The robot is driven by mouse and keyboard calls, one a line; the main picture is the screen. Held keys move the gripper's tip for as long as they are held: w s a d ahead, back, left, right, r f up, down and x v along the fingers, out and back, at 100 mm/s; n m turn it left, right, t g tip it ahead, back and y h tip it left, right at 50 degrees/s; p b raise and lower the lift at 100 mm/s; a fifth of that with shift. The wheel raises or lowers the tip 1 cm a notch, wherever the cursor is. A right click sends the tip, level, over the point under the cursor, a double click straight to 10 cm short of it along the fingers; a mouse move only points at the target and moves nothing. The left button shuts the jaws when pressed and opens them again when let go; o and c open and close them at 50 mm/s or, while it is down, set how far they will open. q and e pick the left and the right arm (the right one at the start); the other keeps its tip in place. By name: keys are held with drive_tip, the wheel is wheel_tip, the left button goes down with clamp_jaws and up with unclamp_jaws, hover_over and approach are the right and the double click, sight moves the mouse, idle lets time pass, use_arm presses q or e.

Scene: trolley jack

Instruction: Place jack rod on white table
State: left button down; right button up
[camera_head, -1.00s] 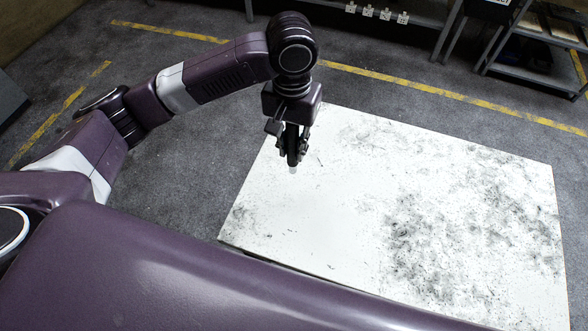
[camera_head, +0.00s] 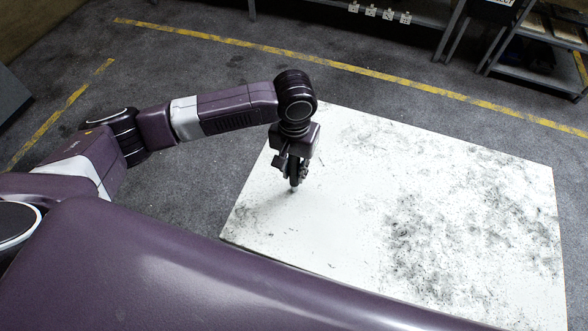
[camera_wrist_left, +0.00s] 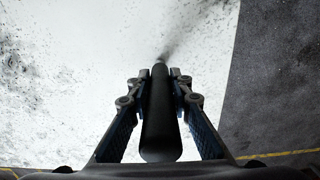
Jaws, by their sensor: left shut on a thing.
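The jack rod is a dark cylinder (camera_wrist_left: 160,115) held lengthwise between the fingers of my left gripper (camera_wrist_left: 160,83) in the left wrist view. My left gripper (camera_head: 294,178) is shut on it, over the left part of the white table (camera_head: 330,235). In the head view the rod is mostly hidden by the dark fingers. Its far end points down toward the tabletop (camera_wrist_left: 70,60), where a dark shadow lies close to the tip. I cannot tell whether the tip touches the table. My right gripper is not in view.
The tabletop is bare, with dark smudges mostly on its right half. Grey floor with yellow lines (camera_head: 420,87) surrounds it. A metal shelf (camera_head: 540,60) stands at the back right. A grey box (camera_head: 10,95) is at the left edge.

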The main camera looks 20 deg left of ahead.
use_arm(q)
drive_tip(key=c, duration=1.7)
unclamp_jaws()
drive_tip(key=shift+f, duration=0.1)
drive_tip(key=shift+c, duration=0.2)
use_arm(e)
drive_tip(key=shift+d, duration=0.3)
use_arm(q)
wheel_tip(320, 180, up, 12)
drive_tip(key=shift+f+b, duration=0.1)
drive_tip(key=shift+b, duration=0.7)
drive_tip(key=shift+r, duration=0.25)
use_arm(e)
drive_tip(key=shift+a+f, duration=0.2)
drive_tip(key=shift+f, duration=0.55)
use_arm(q)
drive_tip(key=shift+f, duration=0.1)
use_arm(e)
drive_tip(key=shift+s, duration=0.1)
